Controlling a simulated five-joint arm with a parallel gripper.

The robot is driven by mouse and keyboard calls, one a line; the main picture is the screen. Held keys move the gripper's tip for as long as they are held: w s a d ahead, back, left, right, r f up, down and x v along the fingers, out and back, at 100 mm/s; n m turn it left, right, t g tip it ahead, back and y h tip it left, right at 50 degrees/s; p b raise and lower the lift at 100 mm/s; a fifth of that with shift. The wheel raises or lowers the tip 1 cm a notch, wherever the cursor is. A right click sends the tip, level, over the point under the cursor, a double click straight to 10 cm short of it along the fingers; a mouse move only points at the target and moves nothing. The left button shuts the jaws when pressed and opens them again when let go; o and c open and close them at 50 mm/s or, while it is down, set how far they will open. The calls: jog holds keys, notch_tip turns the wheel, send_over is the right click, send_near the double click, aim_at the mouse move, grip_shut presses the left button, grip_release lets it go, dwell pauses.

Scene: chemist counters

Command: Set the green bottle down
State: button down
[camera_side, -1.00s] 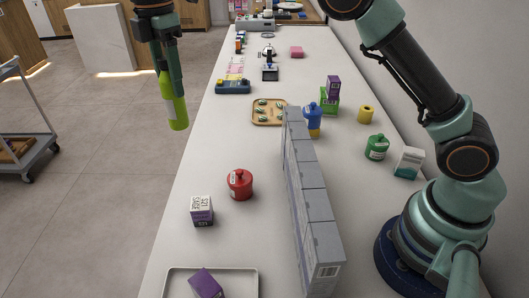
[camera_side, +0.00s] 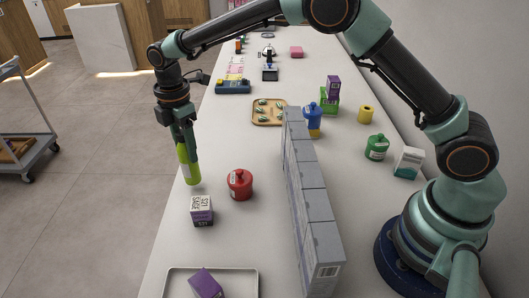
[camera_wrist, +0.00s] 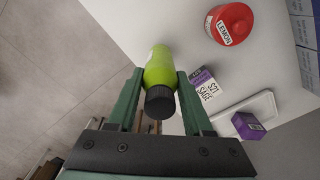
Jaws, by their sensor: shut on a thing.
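The green bottle (camera_side: 187,166) is lime green with a black cap, which shows in the wrist view (camera_wrist: 160,98). My gripper (camera_side: 186,143) is shut on it, with one finger on each side. In the side view the bottle hangs nearly upright, its lower end just behind the purple and white box and left of the red jar, by the counter's left edge. I cannot tell whether its base touches the counter.
A red jar (camera_side: 240,184) and a purple and white box (camera_side: 202,211) stand near the bottle. A white tray (camera_side: 246,271) holds a purple box (camera_side: 206,284). A row of grey boxes (camera_side: 312,205) forms a wall to the right. The counter behind the red jar is clear.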

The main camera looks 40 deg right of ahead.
jog(key=shift+f, duration=0.9)
jog(key=shift+f, duration=0.15)
jog(key=shift+c, duration=1.5)
grip_release()
jog(key=shift+f, duration=0.1)
